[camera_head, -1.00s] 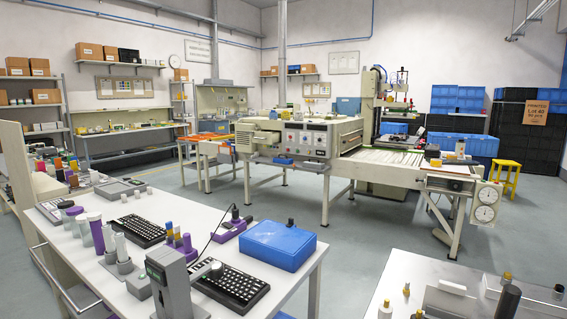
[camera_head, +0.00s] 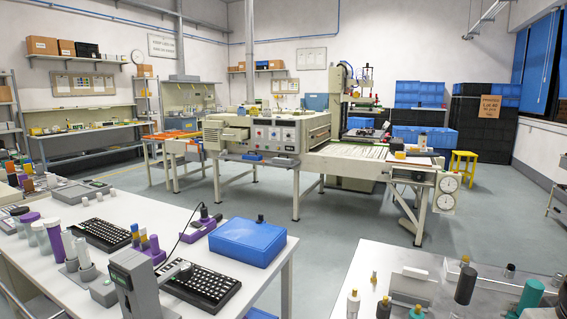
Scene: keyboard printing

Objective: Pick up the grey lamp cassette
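I cannot pick out the grey lamp cassette for certain. A small dark grey block (camera_head: 285,161) lies on the front ledge of the cream oven-like machine (camera_head: 262,135), to the right of a small blue block (camera_head: 253,157). It is too small and far away to tell whether it is the cassette. My gripper is not in view.
A white table (camera_head: 190,222) with keyboards, a blue case (camera_head: 247,241) and a grey upright device (camera_head: 137,281) fills the front left. Another table (camera_head: 375,258) with bottles stands front right. Open floor (camera_head: 335,218) lies between them and the machine. A yellow stool (camera_head: 463,164) stands beyond.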

